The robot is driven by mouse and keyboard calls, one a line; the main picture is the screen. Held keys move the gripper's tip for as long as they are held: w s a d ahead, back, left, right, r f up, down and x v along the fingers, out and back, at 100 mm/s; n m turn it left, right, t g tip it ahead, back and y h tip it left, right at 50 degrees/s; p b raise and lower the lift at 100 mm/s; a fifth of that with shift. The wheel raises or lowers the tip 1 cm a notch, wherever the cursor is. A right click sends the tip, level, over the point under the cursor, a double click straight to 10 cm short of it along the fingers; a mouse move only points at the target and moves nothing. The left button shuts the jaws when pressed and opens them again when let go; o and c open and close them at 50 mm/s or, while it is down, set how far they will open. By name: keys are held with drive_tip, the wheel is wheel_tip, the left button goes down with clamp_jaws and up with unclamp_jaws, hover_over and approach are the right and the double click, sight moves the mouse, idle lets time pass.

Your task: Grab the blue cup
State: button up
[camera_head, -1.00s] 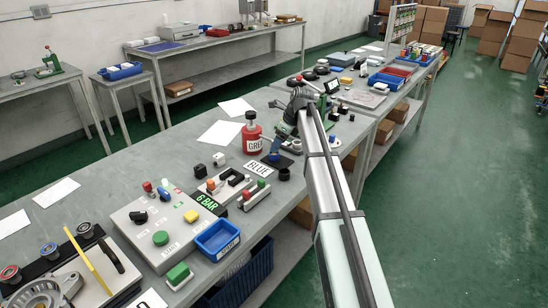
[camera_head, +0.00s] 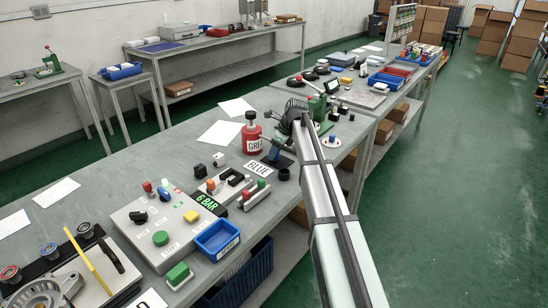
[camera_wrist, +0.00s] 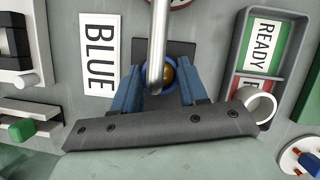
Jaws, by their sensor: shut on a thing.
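The blue cup (camera_wrist: 147,73) stands over a dark square pad (camera_wrist: 185,48) in the wrist view, with a brass-coloured ball or core inside its round rim. My gripper (camera_wrist: 158,78) has its two blue fingers on either side of the cup, shut on it. In the head view my gripper (camera_head: 275,150) is low over the bench beside the red bottle, and the cup is mostly hidden by the fingers. I cannot tell whether the cup is lifted off the pad.
A white BLUE label (camera_head: 258,169) lies in front of the pad. The red bottle (camera_head: 252,140) marked GRE stands close on the left.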

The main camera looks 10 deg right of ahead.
drive_tip(key=c, duration=0.5)
drive_tip(key=shift+r, duration=0.1)
